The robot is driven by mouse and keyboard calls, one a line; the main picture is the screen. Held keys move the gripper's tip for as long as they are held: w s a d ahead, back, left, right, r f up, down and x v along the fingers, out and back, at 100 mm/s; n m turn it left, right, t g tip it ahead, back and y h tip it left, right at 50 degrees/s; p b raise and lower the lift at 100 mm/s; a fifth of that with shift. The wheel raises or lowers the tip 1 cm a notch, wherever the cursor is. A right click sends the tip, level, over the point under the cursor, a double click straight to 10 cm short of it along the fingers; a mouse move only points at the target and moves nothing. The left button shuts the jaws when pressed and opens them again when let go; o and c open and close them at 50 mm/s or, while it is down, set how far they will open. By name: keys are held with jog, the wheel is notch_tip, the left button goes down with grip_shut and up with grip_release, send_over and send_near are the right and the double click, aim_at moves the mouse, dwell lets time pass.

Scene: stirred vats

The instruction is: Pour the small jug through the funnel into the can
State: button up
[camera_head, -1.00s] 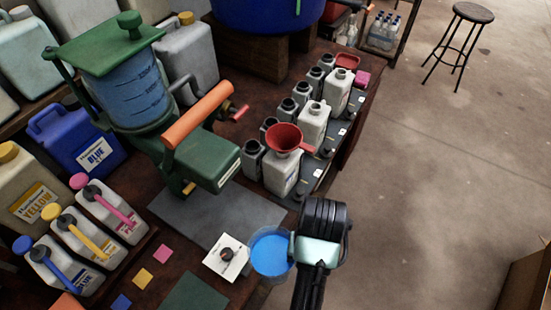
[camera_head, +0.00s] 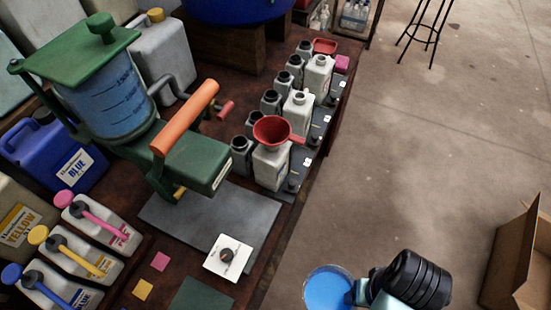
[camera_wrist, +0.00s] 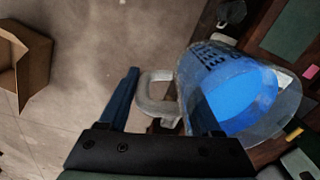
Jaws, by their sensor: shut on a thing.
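The small jug (camera_head: 328,287) is clear and holds bright blue liquid. It is off the bench, over the floor at the bottom of the head view. My gripper (camera_head: 362,290) is shut on the jug at its handle side; the fingers and pale handle show in the wrist view (camera_wrist: 160,100). In the wrist view the jug (camera_wrist: 238,90) looks tilted, with the liquid inside it. The red funnel (camera_head: 274,131) sits in the mouth of the nearest white can (camera_head: 271,166), at the bench's right edge. The jug is well apart from the funnel.
More white cans (camera_head: 298,112) and dark-necked grey bottles (camera_head: 271,101) stand in rows behind the funnel. A green dispenser (camera_head: 190,155) with an orange handle is left of it. A cardboard box (camera_head: 515,255) stands at right. The floor between is clear.

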grip_shut()
dwell(0.4)
